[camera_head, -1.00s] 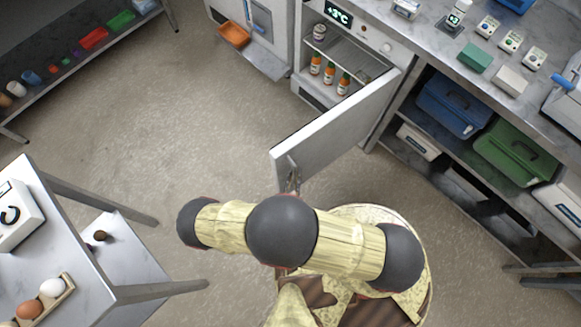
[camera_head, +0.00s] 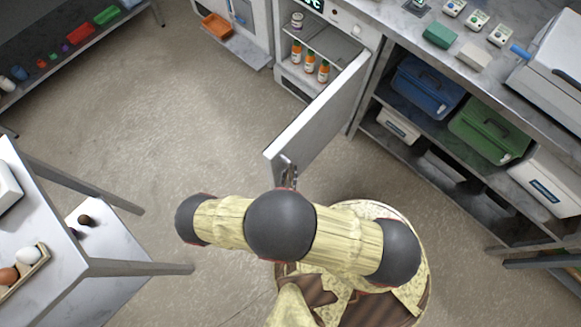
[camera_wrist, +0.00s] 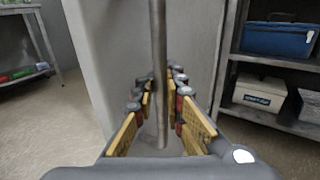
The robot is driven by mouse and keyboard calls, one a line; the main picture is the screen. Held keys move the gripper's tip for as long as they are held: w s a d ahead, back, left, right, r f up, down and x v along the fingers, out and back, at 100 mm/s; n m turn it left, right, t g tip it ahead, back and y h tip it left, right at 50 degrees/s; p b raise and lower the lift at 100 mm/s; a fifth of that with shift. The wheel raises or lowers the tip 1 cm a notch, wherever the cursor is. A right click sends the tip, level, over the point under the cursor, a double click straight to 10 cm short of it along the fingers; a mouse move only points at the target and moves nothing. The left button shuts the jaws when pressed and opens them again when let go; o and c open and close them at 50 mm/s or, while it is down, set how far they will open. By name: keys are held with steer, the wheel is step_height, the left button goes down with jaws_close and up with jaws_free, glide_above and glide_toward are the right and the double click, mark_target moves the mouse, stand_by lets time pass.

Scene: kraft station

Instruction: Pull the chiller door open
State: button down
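The chiller door (camera_head: 318,118) stands open, swung out from the chiller (camera_head: 338,18) and hinged on its right. Bottles with orange labels (camera_head: 309,62) show on the shelf inside. The door's vertical bar handle (camera_wrist: 158,45) runs down the middle of the wrist view, in front of the grey door face (camera_wrist: 110,50). My gripper (camera_wrist: 160,82) has its fingers on both sides of the bar, with the tips closed in against it. In the head view the handle (camera_head: 288,172) shows at the door's free edge, just above my arm, which hides most of the gripper.
A counter with open shelves holding blue (camera_head: 428,88) and green (camera_head: 490,130) bins stands to the right. A table with eggs (camera_head: 28,256) is at the lower left, and a low shelf (camera_head: 75,40) is at the upper left. The floor (camera_head: 150,130) left of the door is clear.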

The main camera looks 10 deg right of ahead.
steer(key=c, duration=2.1)
jaws_free()
steer(key=shift+a, duration=0.25)
steer(key=shift+c, duration=0.2)
steer(key=shift+o, duration=1.1)
steer(key=shift+d, duration=0.1)
steer(key=shift+r, duration=0.1)
